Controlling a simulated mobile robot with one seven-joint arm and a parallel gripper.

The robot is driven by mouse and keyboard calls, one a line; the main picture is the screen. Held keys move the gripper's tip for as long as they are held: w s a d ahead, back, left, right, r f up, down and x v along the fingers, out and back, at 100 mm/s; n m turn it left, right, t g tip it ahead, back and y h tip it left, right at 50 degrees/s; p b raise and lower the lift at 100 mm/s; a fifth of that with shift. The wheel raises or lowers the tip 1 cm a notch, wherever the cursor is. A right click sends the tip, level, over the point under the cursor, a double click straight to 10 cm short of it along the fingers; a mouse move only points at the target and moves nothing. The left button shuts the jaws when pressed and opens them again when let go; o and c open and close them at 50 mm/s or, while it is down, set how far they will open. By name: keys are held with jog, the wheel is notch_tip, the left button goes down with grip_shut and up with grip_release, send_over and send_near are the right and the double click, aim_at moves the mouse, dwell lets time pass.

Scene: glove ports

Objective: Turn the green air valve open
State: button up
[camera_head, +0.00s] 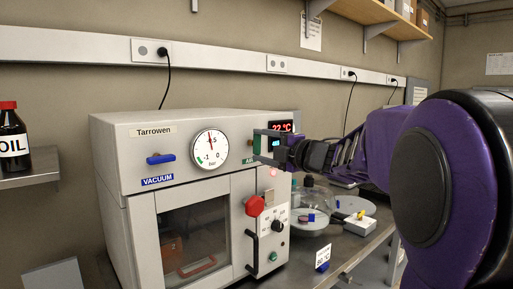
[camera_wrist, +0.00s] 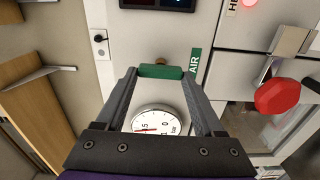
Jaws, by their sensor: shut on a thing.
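The green air valve (camera_wrist: 160,71) is a short bar handle on the front of the white vacuum oven (camera_head: 115,150). My gripper (camera_wrist: 160,73) is shut on it, with one finger at each end of the bar. The bar lies crosswise to the long side of the green AIR label (camera_wrist: 194,61) beside it. In the head view my gripper (camera_head: 265,145) is at the oven's upper right front, and its fingers hide much of the valve. The round pressure gauge (camera_head: 210,148) is left of the valve and also shows in the wrist view (camera_wrist: 157,121).
A blue VACUUM valve (camera_head: 160,158) sits left of the gauge. A red knob (camera_head: 255,205) and the door handle (camera_head: 251,248) are below my gripper. Glassware (camera_head: 310,221) and a white tray (camera_head: 352,226) stand on the bench to the right.

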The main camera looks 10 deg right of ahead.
jog(key=shift+n, duration=0.3)
jog(key=o, duration=1.4)
jog(key=shift+s, duration=0.1)
